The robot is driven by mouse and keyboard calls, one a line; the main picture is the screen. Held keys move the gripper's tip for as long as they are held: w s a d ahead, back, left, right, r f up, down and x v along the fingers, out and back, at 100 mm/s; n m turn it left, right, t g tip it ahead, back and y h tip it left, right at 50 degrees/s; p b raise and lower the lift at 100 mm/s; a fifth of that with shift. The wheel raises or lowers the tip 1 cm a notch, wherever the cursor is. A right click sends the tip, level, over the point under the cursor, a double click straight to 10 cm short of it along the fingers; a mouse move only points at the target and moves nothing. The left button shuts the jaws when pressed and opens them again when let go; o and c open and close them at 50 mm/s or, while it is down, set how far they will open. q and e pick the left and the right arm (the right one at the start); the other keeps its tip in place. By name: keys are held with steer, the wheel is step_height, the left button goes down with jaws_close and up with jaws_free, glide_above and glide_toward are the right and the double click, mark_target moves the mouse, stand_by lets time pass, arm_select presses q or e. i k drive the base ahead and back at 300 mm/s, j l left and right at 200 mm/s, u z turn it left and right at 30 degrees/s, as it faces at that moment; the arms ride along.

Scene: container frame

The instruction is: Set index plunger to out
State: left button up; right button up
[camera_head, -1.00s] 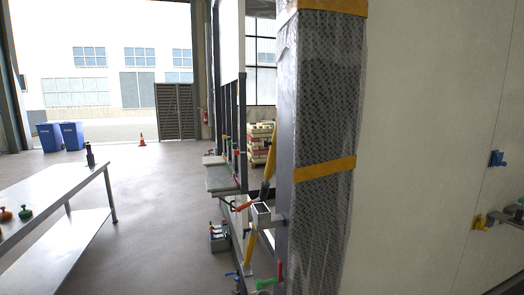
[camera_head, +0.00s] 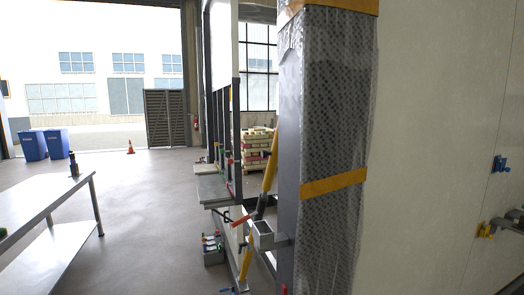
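I cannot pick out the index plunger for sure. A small red handle (camera_head: 243,220) shows beside a grey bracket (camera_head: 263,236) on the wrapped column, too small to tell its state. On the right panel are a blue fitting (camera_head: 501,163) and a yellow fitting (camera_head: 485,230), both far from the column. Neither of my grippers shows in the head view.
A tall column wrapped in film with yellow bands (camera_head: 333,184) stands at centre right, against a pale panel (camera_head: 440,120). A metal table (camera_head: 35,200) is at the left. Blue bins (camera_head: 57,143) and a cone (camera_head: 130,147) stand far back.

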mark_target(264, 153)
steer(key=i+j+z, duration=0.1)
steer(key=j, duration=0.25)
steer(key=i+j+z, duration=0.15)
steer(key=j, duration=0.25)
steer(key=i+j+z, duration=0.1)
steer(key=i+j, duration=0.15)
steer(key=j, duration=0.2)
steer(key=i+j+z, duration=0.1)
steer(key=j, duration=0.3)
steer(key=i+j+z, duration=0.1)
steer(key=j, duration=0.35)
steer(key=i+j+z, duration=0.15)
steer(key=j, duration=0.3)
steer(key=i+j+z, duration=0.1)
steer(key=j, duration=0.35)
